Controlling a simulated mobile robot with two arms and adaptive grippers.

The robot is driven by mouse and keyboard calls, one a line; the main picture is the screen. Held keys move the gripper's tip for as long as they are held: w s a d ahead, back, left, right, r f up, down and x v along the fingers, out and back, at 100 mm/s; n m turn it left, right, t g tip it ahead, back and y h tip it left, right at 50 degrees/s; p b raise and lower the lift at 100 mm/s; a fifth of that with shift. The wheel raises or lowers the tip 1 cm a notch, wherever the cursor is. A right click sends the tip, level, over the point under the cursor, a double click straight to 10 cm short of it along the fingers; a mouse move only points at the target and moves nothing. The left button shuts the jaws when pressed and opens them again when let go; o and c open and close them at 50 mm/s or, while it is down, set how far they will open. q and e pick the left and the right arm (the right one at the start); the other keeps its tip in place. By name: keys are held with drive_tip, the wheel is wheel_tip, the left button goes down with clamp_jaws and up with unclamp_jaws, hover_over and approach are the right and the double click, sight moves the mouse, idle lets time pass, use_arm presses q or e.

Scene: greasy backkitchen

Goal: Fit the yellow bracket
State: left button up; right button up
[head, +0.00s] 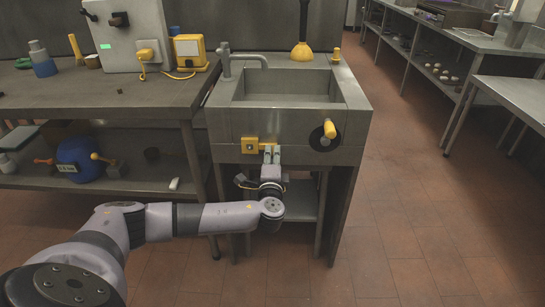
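The yellow bracket (249,146) is at the front face of the steel sink unit (228,126), left of centre. It has a squarish plate with a dark spot, and a yellow part shows again at its right, behind my fingers. My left gripper (271,154) is in front of the sink face, at the bracket's right side. Its two fingers are close together on the bracket's right part. The contact is small and partly hidden, and I cannot tell whether the plate touches the sink face. My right gripper is not in view.
A yellow handle (329,129) on a dark round disc sticks out right of the bracket. A plunger (302,50) stands behind the basin, near the faucet (226,62). A workbench (100,98) with a grey box adjoins at left. Floor at right is clear.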

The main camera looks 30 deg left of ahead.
use_arm(q)
drive_tip(key=o, duration=0.5)
drive_tip(key=shift+o, duration=0.2)
drive_tip(key=v, duration=1.2)
